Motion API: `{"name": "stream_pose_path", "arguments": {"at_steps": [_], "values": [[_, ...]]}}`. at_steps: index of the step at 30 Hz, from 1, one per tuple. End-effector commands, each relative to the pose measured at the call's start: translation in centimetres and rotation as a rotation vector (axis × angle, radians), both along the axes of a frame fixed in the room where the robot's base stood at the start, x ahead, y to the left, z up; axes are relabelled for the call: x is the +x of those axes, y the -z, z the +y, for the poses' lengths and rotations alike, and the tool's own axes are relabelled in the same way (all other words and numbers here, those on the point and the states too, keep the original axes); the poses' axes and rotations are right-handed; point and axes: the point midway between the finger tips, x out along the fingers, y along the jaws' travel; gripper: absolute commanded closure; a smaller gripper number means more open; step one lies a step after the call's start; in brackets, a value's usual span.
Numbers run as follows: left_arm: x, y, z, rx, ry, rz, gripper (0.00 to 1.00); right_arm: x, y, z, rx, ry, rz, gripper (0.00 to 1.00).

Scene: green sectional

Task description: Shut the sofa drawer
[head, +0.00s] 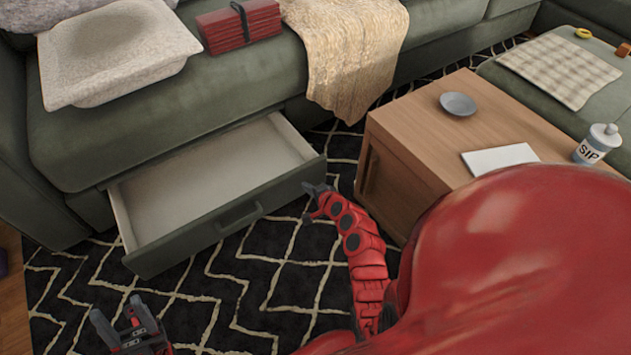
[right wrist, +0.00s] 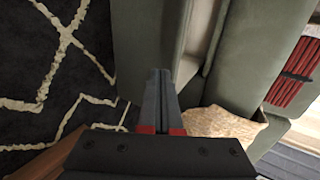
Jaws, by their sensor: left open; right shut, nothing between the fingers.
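The sofa drawer (head: 225,222) stands pulled out from under the green sofa, empty, with a pale inside and a dark handle (head: 240,216) on its green front. My right gripper (head: 314,190) is shut and empty at the right end of the drawer front. In the right wrist view its fingertips (right wrist: 160,72) overlap the end of the green drawer front (right wrist: 145,35); I cannot tell if they touch it. My left gripper (head: 116,318) is open and empty, low over the rug, in front of and left of the drawer.
A wooden table (head: 420,135) with a grey dish, white paper and bottle stands right of the drawer. The patterned rug (head: 240,290) is clear before the drawer.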

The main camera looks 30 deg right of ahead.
Motion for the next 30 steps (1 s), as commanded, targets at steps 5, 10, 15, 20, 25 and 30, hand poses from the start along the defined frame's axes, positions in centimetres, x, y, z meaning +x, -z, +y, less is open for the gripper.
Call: {"name": "stream_pose_path", "arguments": {"at_steps": [5,10,15,20,25,30], "values": [[0.2,1.3,-0.5,0.025,0.011,0.002,0.5,3.0,0.6,0.2,-0.002,-0.001,-0.002,1.0],[0.2,1.6,-0.7,0.038,0.017,0.004,0.5,4.4,0.5,0.2,-0.001,0.0,-0.001,1.0],[0.3,1.6,-0.8,0.041,0.018,0.005,0.5,4.7,0.4,0.2,0.0,0.001,0.0,1.0],[0.3,1.6,-0.8,0.041,0.018,0.005,0.5,4.7,0.4,0.2,0.0,0.001,0.0,1.0],[0.3,1.6,-0.8,0.041,0.018,0.005,0.5,4.9,0.4,0.2,0.0,0.001,0.0,1.0],[0.3,1.7,-0.8,0.042,0.019,0.005,0.5,6.4,0.4,0.3,0.0,-0.001,0.001,1.0]]}}
